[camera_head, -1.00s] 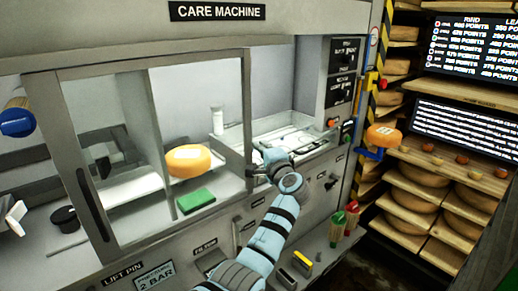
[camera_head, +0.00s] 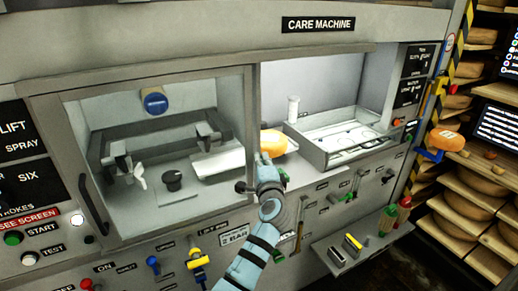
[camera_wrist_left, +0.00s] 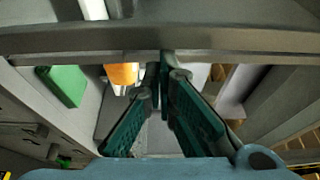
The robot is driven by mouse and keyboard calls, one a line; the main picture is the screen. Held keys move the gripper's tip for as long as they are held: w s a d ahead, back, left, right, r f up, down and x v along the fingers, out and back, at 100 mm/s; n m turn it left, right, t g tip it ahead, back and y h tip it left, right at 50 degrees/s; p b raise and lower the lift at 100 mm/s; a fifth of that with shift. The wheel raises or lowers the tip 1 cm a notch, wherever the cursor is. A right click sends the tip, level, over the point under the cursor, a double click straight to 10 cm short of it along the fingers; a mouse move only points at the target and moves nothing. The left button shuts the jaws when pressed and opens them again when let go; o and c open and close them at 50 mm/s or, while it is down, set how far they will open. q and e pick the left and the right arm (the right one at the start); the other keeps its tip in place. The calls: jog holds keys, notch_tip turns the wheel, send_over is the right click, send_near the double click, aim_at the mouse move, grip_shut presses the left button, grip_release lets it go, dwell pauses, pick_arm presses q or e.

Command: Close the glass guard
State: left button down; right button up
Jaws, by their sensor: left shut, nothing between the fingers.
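The glass guard (camera_head: 251,115) is a grey-framed sliding pane on the care machine. In the head view it covers the left opening, and its dark handle (camera_head: 93,207) is on its left stile. The right opening is uncovered. My left gripper (camera_head: 264,160) is shut and empty at the right side of the guard's right stile, low down. In the left wrist view its fingertips (camera_wrist_left: 165,66) are at a grey bar, apparently the stile; contact is not certain. My right gripper is not in view.
An orange cheese (camera_head: 274,143) is partly hidden behind my left gripper, and a green block (camera_wrist_left: 64,84) shows in the left wrist view. A metal tray (camera_head: 335,140) and white bottle (camera_head: 293,108) are at right. A small shelf (camera_head: 350,243) juts out below.

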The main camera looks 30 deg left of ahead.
pick_arm(q)
jog(key=shift+s+a, duration=0.2)
jog(key=shift+s, duration=0.15)
jog(key=shift+f, duration=0.1)
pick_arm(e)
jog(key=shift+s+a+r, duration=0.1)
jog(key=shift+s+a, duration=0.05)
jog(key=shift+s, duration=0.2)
